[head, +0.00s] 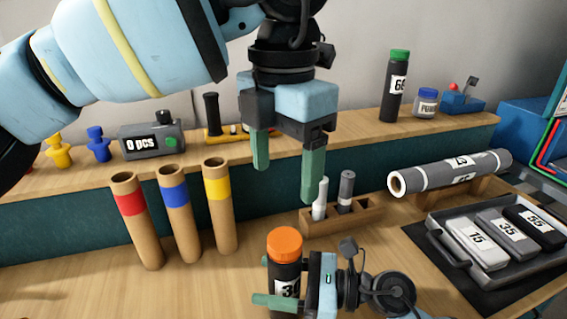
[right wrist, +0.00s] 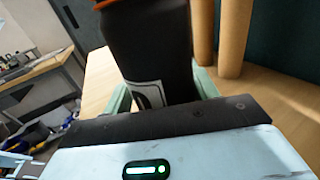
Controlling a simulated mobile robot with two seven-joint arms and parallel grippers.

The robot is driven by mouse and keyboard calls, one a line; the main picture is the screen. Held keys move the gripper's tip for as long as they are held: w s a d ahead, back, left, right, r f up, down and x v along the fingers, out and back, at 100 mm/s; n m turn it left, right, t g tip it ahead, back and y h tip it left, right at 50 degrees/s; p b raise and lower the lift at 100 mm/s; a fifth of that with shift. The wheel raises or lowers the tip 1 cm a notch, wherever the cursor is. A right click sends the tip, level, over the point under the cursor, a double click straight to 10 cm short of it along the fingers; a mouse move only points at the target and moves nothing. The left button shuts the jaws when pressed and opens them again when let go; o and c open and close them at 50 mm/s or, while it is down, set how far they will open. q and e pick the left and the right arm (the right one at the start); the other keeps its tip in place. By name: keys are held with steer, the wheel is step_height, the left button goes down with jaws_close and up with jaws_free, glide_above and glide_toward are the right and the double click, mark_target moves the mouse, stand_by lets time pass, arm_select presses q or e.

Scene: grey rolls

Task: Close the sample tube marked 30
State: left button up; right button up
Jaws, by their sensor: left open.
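The sample tube (head: 284,276) is black with a white label, of which a 3 shows and the rest is hidden by my right gripper. It stands upright at the front middle in the head view. An orange cap (head: 284,243) sits on its top; how tightly I cannot tell. My right gripper (head: 268,282) has its green fingers on either side of the tube and is shut on it. The dark tube also shows between the fingers in the right wrist view (right wrist: 155,45), its cap mostly cut off. My left gripper (head: 287,182) is open and empty, pointing down above the cap.
Three cardboard rolls with red (head: 130,205), blue (head: 174,196) and yellow (head: 217,190) bands stand at left. A wooden rack (head: 345,217) is behind the tube. A grey roll (head: 450,171) and tray (head: 437,237) lie right. A green-capped tube (head: 394,90) stands on the shelf.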

steer(key=o, duration=0.3)
steer(key=shift+d, duration=0.1)
steer(key=s+d+b, duration=0.1)
steer(key=d, duration=0.6)
steer(key=shift+d, duration=0.3)
